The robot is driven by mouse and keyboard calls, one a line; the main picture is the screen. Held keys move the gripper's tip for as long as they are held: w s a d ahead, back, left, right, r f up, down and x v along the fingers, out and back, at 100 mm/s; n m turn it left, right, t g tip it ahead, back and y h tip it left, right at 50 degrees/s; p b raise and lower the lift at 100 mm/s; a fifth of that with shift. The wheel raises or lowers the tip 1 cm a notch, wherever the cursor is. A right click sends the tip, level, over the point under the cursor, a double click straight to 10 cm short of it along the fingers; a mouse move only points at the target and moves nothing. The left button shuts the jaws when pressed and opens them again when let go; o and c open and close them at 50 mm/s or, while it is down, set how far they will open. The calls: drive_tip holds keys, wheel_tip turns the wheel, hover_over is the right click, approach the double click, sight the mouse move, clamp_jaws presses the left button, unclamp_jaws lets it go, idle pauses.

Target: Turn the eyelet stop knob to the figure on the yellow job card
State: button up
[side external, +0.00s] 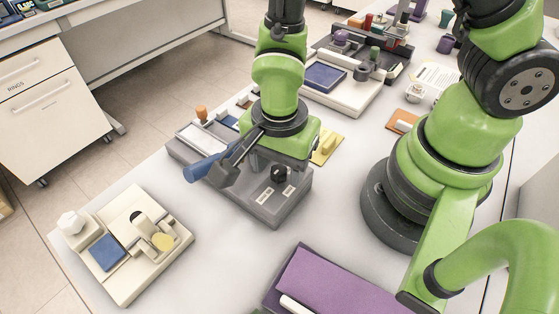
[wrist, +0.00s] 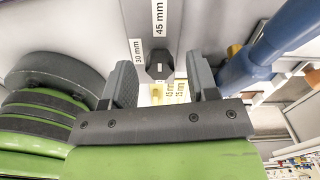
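The black knob (side external: 279,172) stands on the grey eyelet machine base (side external: 270,208), beside white labels. In the wrist view the dark knob (wrist: 159,65) lies between the two fingers of my gripper (wrist: 160,75), with gaps on both sides. My gripper (side external: 282,153) is open above the knob, pointing down. The wrist view shows labels reading 30 mm and 45 mm near the knob; smaller mm labels lie below it. I cannot tell for sure which figure the knob points to. The yellow card (side external: 328,148) lies behind the machine; its figure is not readable.
A grey lever with a blue handle (side external: 205,167) juts out left of my gripper. A cream fixture with a blue pad (side external: 108,252) stands at the front left, a purple pad (side external: 335,280) at the front. More fixtures stand behind. The white table between them is clear.

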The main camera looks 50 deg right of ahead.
drive_tip(key=shift+r, duration=0.1)
wheel_tip(320, 180, up, 8)
drive_tip(key=shift+r, duration=0.9)
wheel_tip(320, 180, up, 8)
drive_tip(key=r+n+t+y, duration=0.1)
drive_tip(key=n+t+y, duration=0.15)
drive_tip(key=n, duration=0.25)
hover_over(280, 169)
drive_tip(key=d, duration=0.5)
drive_tip(key=s+d+r+n+t, duration=0.4)
drive_tip(key=s+r+n, duration=0.1)
drive_tip(key=n, duration=0.2)
drive_tip(key=shift+s+r+t, duration=0.15)
drive_tip(key=shift+r+t, duration=0.1)
drive_tip(key=shift+t, duration=0.1)
